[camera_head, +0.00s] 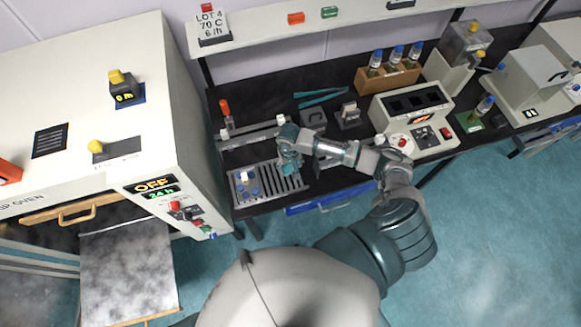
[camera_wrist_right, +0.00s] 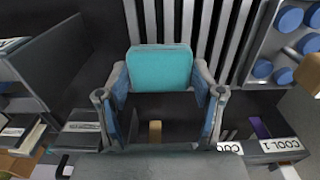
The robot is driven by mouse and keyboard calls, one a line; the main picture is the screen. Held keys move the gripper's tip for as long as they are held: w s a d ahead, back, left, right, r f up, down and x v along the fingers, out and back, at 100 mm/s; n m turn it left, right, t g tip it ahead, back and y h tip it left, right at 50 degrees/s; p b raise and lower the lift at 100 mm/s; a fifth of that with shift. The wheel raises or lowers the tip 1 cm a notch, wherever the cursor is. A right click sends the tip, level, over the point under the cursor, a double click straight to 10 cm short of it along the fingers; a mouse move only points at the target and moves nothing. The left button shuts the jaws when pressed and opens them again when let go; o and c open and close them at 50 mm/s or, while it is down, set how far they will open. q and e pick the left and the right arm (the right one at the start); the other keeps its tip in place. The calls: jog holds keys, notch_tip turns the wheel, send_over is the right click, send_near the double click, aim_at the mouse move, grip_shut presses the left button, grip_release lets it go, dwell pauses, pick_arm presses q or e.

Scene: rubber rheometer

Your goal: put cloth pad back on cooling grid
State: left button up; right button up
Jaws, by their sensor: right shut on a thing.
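The teal cloth pad (camera_wrist_right: 160,68) is held between the two fingers of my right gripper (camera_wrist_right: 161,82) in the right wrist view. In the head view my right gripper (camera_head: 288,160) is over the cooling grid (camera_head: 293,185), and a little teal of the pad (camera_head: 290,169) shows below it. The grid's pale slats (camera_wrist_right: 230,38) lie behind the pad in the wrist view. I cannot tell whether the pad touches the slats or hangs just above them. My left gripper is not in view.
A holder with blue-topped pieces (camera_head: 244,186) is at the grid's left end. A rack of vials (camera_head: 388,76) and a grey instrument (camera_head: 419,108) stand to the right. A COOL 1 label (camera_wrist_right: 282,145) shows nearby.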

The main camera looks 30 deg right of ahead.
aim_at(290, 166)
notch_tip(290, 166, down, 3)
jog(key=shift+w+d+f, duration=0.1)
jog(key=shift+w, duration=0.05)
jog(key=shift+a, duration=0.55)
jog(key=o, duration=0.7)
jog(key=shift+f, duration=0.15)
jog(key=shift+c, duration=0.2)
jog(key=o, duration=0.4)
jog(key=shift+d, duration=0.2)
jog(key=shift+o, duration=0.2)
jog(key=shift+d+f, duration=0.1)
jog(key=shift+d, duration=0.35)
jog(key=shift+a+r, duration=0.1)
jog(key=shift+r, duration=0.15)
jog(key=r, duration=1.1)
jog(key=shift+a, duration=0.35)
jog(key=shift+d+r, duration=0.25)
jog(key=shift+r, duration=0.15)
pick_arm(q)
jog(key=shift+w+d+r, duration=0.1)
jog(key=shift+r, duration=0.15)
